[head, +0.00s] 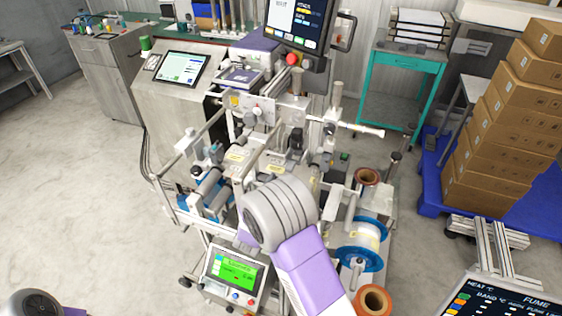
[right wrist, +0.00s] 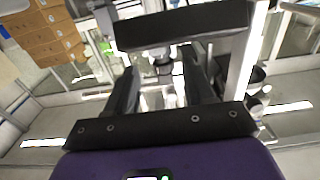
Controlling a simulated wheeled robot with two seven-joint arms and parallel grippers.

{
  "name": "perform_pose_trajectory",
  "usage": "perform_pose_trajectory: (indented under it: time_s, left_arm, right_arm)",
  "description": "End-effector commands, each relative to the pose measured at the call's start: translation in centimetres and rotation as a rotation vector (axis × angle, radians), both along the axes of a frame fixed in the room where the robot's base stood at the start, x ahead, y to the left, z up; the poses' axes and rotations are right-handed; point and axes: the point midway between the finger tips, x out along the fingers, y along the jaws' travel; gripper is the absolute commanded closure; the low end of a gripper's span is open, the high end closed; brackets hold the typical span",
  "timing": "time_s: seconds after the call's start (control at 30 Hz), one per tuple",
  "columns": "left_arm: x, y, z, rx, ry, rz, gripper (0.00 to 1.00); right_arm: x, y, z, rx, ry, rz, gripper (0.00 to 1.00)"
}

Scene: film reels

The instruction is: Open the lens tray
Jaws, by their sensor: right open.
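I cannot make out for certain which part is the lens tray. My right arm reaches in from the bottom over the machine (head: 232,172), and its wrist hides its gripper in the head view. In the right wrist view my right gripper (right wrist: 161,62) has two dark fingers spread apart, with nothing held between them. A dark bar (right wrist: 180,27) crosses the view near the fingertips; I cannot tell whether it touches them. Only a rounded part of my left arm shows at the bottom left corner of the head view; its gripper is outside the picture.
The machine carries rollers, a blue-flanged reel (head: 361,258) and a green-lit display (head: 234,272). A monitor (head: 293,22) hangs above it. Stacked cartons (head: 505,135) stand on a blue pallet at right, near a teal stand (head: 402,62). The floor at left is clear.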

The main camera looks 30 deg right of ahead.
Motion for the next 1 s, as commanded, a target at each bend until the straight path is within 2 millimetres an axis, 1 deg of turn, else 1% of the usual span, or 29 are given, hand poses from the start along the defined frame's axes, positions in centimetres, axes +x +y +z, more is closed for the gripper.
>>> perform_pose_trajectory:
  time_s: [0.03,0.2,0.4,0.53,0.77,0.87,1.0]
  left_arm:
    - [0.0,0.0,-0.1,0.0,0.0,0.0,1.0]
    - [0.0,0.0,-0.4,0.0,0.0,0.001,1.0]
    - [0.0,0.0,-0.6,0.0,-0.001,0.0,1.0]
    - [0.0,0.0,-0.6,0.0,-0.001,0.0,1.0]
    - [0.0,0.0,-0.6,0.0,-0.001,0.0,1.0]
    - [0.0,0.0,-0.6,0.0,-0.001,0.0,1.0]
    - [0.0,0.0,-0.6,0.0,-0.001,0.0,1.0]
  right_arm:
    - [0.4,-0.7,-0.1,-0.001,-0.001,-0.005,0.47]
    - [2.2,-2.8,-0.1,-0.001,-0.001,-0.004,0.47]
    - [3.8,-4.6,-0.1,-0.001,0.001,-0.001,0.47]
    - [4.2,-5.1,0.0,-0.001,0.002,-0.002,0.47]
    - [4.2,-5.1,0.0,-0.001,0.002,-0.001,0.47]
    - [4.2,-5.1,0.0,-0.001,0.002,-0.001,0.61]
    - [4.2,-5.1,0.0,-0.001,0.002,-0.001,0.82]
